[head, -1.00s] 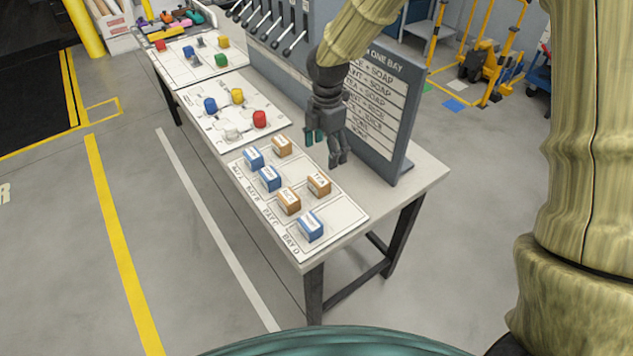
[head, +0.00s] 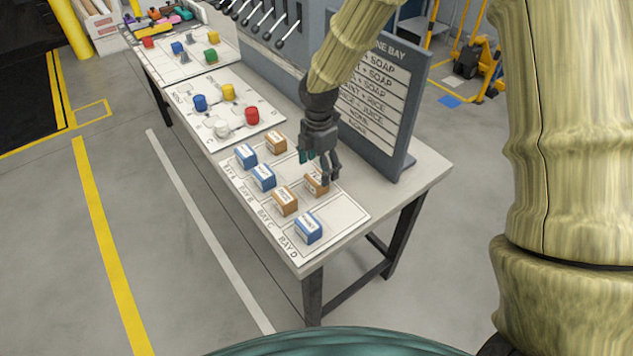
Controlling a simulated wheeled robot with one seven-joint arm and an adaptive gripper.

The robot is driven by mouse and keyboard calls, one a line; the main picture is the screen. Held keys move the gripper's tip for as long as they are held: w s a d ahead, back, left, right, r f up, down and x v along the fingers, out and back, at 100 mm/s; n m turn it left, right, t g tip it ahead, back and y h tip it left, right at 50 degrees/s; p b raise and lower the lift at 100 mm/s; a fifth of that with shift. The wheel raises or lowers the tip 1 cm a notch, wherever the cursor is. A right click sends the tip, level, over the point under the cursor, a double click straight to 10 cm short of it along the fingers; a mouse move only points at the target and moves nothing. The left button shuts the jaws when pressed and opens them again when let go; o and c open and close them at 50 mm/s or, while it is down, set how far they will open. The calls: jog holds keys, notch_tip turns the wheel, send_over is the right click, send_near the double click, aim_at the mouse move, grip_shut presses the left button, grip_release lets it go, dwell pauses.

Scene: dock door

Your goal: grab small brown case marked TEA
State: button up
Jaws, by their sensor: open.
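The small brown case that reads TEA a second ago (head: 313,188) stands on the white bay board (head: 342,219) at the front end of the table, in the right column. My gripper partly covers it now, and its label is hard to read. My gripper (head: 320,167) points down with its fingers apart, at the case's upper side in the picture. I cannot tell whether a finger touches the case. Nothing shows between the fingers.
Another brown case (head: 284,202) stands close at the lower left, and a third (head: 276,143) farther back. Blue cases (head: 308,229), (head: 263,178) and (head: 246,157) share the board. An upright sign panel (head: 385,100) stands close on the right.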

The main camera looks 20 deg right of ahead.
aim_at(317, 177)
jog(key=shift+a+f+p, duration=0.2)
jog(key=shift+f+p, duration=0.55)
jog(key=shift+f, duration=2.1)
jog(key=c, duration=1.1)
